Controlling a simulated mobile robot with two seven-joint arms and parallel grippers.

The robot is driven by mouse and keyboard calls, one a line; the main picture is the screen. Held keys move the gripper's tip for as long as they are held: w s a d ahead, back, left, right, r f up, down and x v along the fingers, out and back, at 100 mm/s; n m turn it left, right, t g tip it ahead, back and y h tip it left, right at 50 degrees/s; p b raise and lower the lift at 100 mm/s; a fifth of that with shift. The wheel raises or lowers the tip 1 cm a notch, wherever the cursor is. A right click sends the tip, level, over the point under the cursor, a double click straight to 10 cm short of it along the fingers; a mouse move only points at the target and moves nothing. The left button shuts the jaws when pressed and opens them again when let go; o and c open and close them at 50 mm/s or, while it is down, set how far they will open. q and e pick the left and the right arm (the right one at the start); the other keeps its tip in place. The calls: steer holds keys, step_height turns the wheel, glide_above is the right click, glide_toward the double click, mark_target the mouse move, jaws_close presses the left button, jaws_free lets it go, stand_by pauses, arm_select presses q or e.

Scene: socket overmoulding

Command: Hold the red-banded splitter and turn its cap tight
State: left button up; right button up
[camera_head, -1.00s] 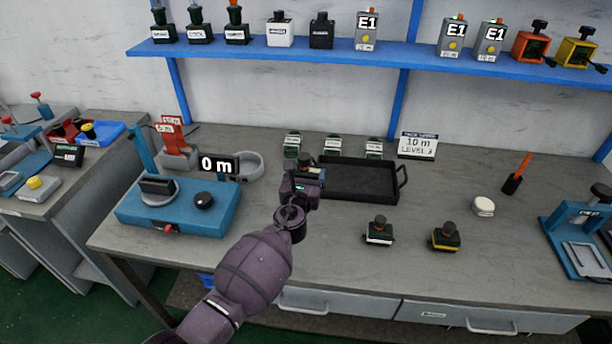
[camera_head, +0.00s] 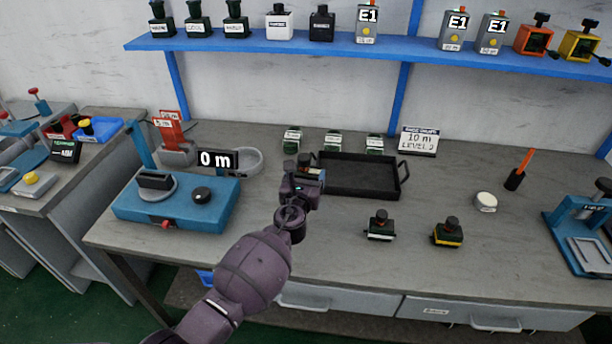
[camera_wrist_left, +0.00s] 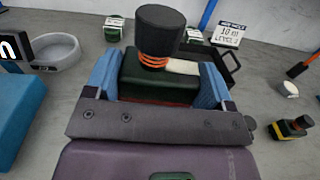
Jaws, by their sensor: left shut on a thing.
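My left gripper (camera_head: 308,180) is above the bench, just left of the black tray. In the left wrist view its two blue-padded fingers (camera_wrist_left: 155,90) are shut on the sides of a dark green splitter (camera_wrist_left: 150,82). The splitter has a black round cap (camera_wrist_left: 160,28) on top, with orange-red rings (camera_wrist_left: 156,58) showing below it and a white label patch beside it. The cap stands clear above the body, and no gripper touches it. In the head view the splitter is mostly hidden by my gripper. My right gripper is not in view.
A black tray (camera_head: 355,190) lies right of my gripper. A white-banded splitter (camera_head: 380,234) and a yellow-banded one (camera_head: 447,240) stand in front. A blue fixture (camera_head: 175,213) with a 0 m display is left, a blue press (camera_head: 580,235) far right.

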arm_select(q)
steer(key=shift+f+b, duration=1.65)
steer(key=shift+f, duration=0.25)
steer(key=shift+f+b, duration=0.4)
steer(key=shift+f, duration=0.1)
step_height(320, 180, down, 8)
steer(key=b, duration=0.6)
steer(key=shift+f+b, duration=0.55)
steer(key=shift+b, duration=0.1)
steer(key=shift+f+b, duration=0.5)
steer(key=shift+f, duration=0.15)
steer(key=shift+f+b, duration=0.45)
steer(key=shift+f, duration=0.5)
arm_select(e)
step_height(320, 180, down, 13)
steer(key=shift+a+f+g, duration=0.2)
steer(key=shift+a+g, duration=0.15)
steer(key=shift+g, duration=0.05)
